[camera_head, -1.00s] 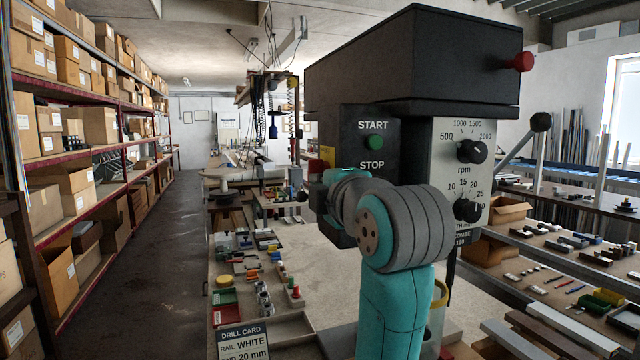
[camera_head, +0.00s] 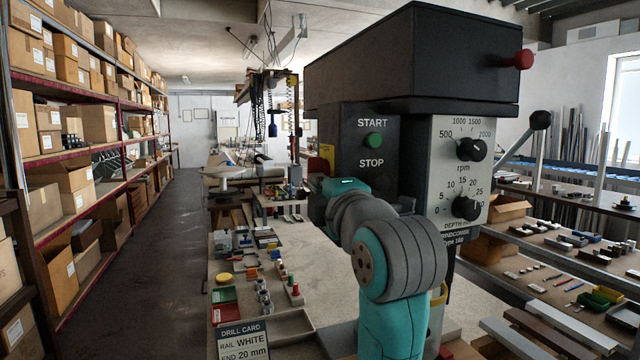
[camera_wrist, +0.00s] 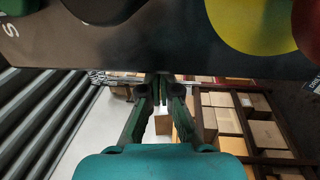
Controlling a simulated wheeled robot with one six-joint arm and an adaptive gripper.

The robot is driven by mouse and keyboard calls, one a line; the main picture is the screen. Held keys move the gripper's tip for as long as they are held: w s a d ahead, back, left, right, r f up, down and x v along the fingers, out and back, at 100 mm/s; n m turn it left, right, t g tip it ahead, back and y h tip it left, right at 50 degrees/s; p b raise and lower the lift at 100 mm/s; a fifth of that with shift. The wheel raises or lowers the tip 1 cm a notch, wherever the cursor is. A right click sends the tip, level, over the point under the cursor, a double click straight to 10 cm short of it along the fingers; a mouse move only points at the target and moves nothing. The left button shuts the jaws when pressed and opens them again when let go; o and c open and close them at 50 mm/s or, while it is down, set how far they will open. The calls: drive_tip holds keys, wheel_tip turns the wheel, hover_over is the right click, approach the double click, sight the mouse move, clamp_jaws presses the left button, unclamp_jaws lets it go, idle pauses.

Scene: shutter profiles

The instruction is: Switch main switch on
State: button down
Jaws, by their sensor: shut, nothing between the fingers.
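The drill machine (camera_head: 410,60) stands at centre right, with a dark panel (camera_head: 350,130) marked START and STOP. A green button (camera_head: 374,140) sits under START; my arm hides the area below STOP. A yellow part (camera_head: 327,153) shows at the panel's left edge. In the wrist view a dark panel (camera_wrist: 180,55) crosses the top, with a yellow disc (camera_wrist: 250,22) and a red part (camera_wrist: 308,25) at upper right. I cannot tell which part is the main switch. My gripper (camera_wrist: 162,88) is shut and empty, its tips close below the panel edge; contact is unclear. My arm hides it in the head view.
An rpm knob (camera_head: 472,150) and a depth knob (camera_head: 467,208) are on the grey plate. A lever (camera_head: 525,140) sticks out at right. A bench (camera_head: 290,250) with small parts and a drill card (camera_head: 242,340) lies below. Shelves of boxes (camera_head: 85,125) line the left aisle.

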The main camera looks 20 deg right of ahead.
drive_tip(key=shift+w+f, duration=0.35)
drive_tip(key=shift+f, duration=0.15)
idle(0.3)
drive_tip(key=shift+w+f, duration=0.35)
drive_tip(key=shift+w, duration=0.2)
idle(0.5)
drive_tip(key=shift+f, duration=0.1)
idle(0.3)
